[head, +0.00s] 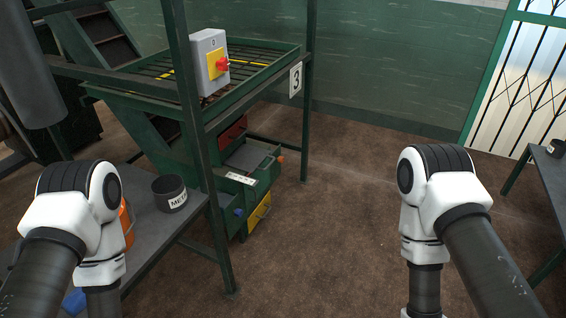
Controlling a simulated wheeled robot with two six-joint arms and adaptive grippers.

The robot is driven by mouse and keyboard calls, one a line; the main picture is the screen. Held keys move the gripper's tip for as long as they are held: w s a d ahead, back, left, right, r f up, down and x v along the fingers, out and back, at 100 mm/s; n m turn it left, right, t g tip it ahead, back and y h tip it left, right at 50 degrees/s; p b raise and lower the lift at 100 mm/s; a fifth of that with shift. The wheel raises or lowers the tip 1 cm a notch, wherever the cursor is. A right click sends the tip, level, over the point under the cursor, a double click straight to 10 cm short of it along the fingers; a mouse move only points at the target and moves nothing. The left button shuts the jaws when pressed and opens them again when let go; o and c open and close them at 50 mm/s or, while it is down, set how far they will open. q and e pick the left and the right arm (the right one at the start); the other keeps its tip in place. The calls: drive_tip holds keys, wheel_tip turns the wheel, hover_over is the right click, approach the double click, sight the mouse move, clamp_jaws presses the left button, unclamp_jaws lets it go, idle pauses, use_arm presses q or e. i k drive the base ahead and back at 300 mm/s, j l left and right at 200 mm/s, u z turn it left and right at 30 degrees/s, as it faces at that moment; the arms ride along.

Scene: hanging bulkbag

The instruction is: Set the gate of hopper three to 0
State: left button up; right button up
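A green steel frame with a grating on top carries a white sign with the number 3 (296,79). A grey switch box (202,62) with a yellow plate and a red knob (222,64) is mounted on the frame, with a small mark near its top. Below the grating is a green machine body (246,165) with a small white marked plate (241,179) and an orange knob (281,158). I cannot tell which part is the gate or its setting. Both my arms reach into the lower picture, apart from the frame; their grippers are out of view.
A grey table (150,222) at the left holds a dark labelled tin (170,193) and an orange object (127,222) partly behind my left arm. Another table (553,177) stands at the right edge. Brown floor (330,220) between is clear. Frame posts stand in front.

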sight(248, 158)
drive_tip(key=u, duration=0.45)
drive_tip(key=i+l+u, duration=0.15)
drive_tip(key=l+u, duration=0.25)
drive_tip(key=i+l+u, duration=0.15)
drive_tip(key=l+u, duration=0.85)
drive_tip(key=l, duration=1.6)
